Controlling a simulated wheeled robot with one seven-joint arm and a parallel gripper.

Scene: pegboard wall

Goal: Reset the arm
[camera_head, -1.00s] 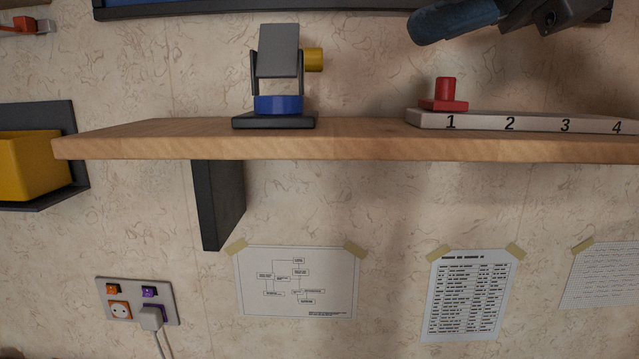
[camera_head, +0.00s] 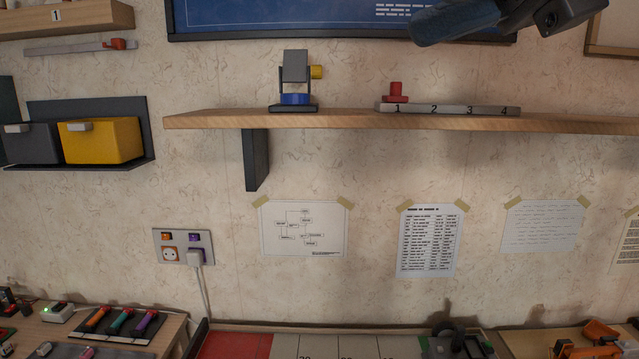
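Part of my arm (camera_head: 508,18) shows at the top right of the head view, a blue-grey rounded piece joined to a dark grey link. It is in front of the wall, above the right part of the shelf. I cannot tell whether the blue-grey piece is part of my gripper. No gripper fingers show in this frame, so their state is hidden.
A wooden shelf (camera_head: 345,121) holds a dark swivel device (camera_head: 295,82) and a numbered bar (camera_head: 465,110) with a red peg (camera_head: 396,93) at 1. A yellow bin (camera_head: 100,141) hangs left. Tools lie on a table (camera_head: 165,330) below.

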